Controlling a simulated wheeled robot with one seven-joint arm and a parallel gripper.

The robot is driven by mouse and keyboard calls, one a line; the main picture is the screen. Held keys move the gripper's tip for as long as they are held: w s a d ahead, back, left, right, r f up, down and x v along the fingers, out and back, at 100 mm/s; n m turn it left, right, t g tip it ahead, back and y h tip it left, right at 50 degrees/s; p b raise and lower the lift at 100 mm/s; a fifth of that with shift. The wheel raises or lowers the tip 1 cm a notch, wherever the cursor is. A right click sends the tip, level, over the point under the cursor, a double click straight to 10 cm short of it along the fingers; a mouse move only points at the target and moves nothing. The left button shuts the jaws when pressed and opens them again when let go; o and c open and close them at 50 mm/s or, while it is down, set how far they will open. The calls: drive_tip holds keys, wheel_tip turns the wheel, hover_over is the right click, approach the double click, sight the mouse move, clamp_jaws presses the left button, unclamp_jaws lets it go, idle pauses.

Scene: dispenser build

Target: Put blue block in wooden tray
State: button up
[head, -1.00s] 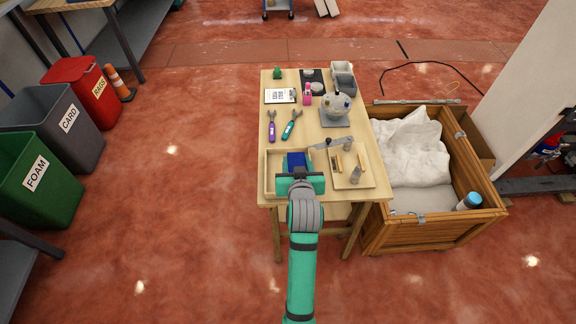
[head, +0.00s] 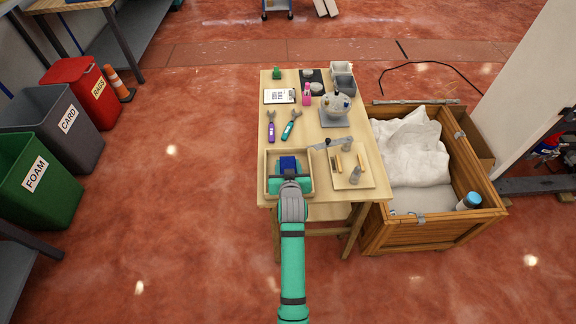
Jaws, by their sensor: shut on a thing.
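The wooden tray (head: 268,162) is a shallow, pale box at the near left of the workbench. The blue block (head: 288,163) shows inside the tray's outline, toward its far side. My gripper (head: 289,172) is over the tray from the near side and is shut on the blue block. The gripper body and wrist hide the fingertips, part of the block and the tray's near wall. I cannot tell whether the block touches the tray floor.
A board with small wooden and metal parts (head: 368,180) lies right of the tray. Purple (head: 271,131) and teal (head: 289,130) tools lie beyond it, with a clipboard (head: 280,96) and grey machine (head: 335,112). A wooden crate (head: 425,238) stands right of the bench.

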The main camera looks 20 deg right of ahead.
idle(0.3)
drive_tip(key=o, duration=1.6)
drive_tip(key=shift+f, duration=0.1)
drive_tip(key=shift+c, duration=0.2)
drive_tip(key=shift+w, duration=0.1)
